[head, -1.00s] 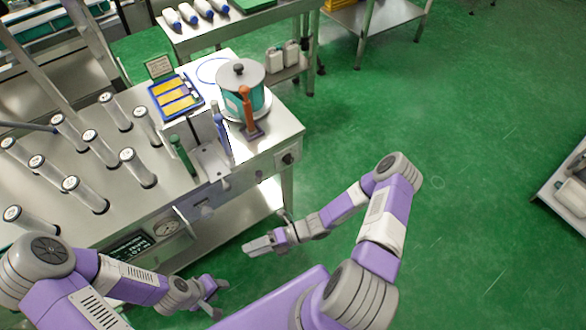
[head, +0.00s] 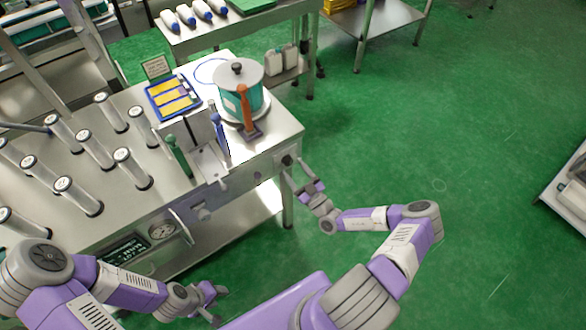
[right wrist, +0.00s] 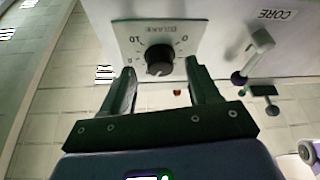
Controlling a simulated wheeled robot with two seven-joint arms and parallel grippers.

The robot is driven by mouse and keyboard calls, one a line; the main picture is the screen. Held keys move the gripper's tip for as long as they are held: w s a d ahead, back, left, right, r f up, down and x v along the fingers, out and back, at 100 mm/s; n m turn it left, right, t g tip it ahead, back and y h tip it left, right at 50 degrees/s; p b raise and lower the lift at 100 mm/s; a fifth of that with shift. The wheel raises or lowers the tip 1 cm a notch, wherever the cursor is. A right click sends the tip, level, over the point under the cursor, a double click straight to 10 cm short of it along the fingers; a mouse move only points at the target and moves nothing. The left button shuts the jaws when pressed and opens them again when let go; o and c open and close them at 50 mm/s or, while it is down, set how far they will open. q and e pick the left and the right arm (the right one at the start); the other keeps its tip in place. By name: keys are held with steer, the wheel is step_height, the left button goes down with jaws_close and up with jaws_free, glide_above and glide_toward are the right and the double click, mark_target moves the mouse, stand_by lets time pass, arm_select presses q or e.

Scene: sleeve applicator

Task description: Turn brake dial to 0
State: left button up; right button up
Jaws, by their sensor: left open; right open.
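The brake dial (right wrist: 159,59) is a black round knob on a pale plate marked with numbers and the word BRAKE, on the machine's front face. In the right wrist view it sits just beyond and between my open right fingers (right wrist: 160,88), which do not appear closed on it. In the head view the dial (head: 287,160) is small at the machine's right front corner, with my right gripper (head: 299,172) close in front of it. The knob's exact setting is hard to read. My left gripper (head: 215,297) is open and empty, low in front of the machine.
A lever with a dark ball end (right wrist: 238,77) sticks out right of the dial, near the CORE label (right wrist: 277,14). The steel machine top (head: 130,195) carries several clear cylinders. A round gauge (head: 161,231) is on its front.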

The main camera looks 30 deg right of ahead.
steer(key=shift+w+a+r, duration=0.1)
steer(key=shift+w+r, duration=0.1)
steer(key=shift+w, duration=0.4)
steer(key=c, duration=1)
steer(key=shift+c, duration=0.2)
steer(key=shift+n, duration=0.3)
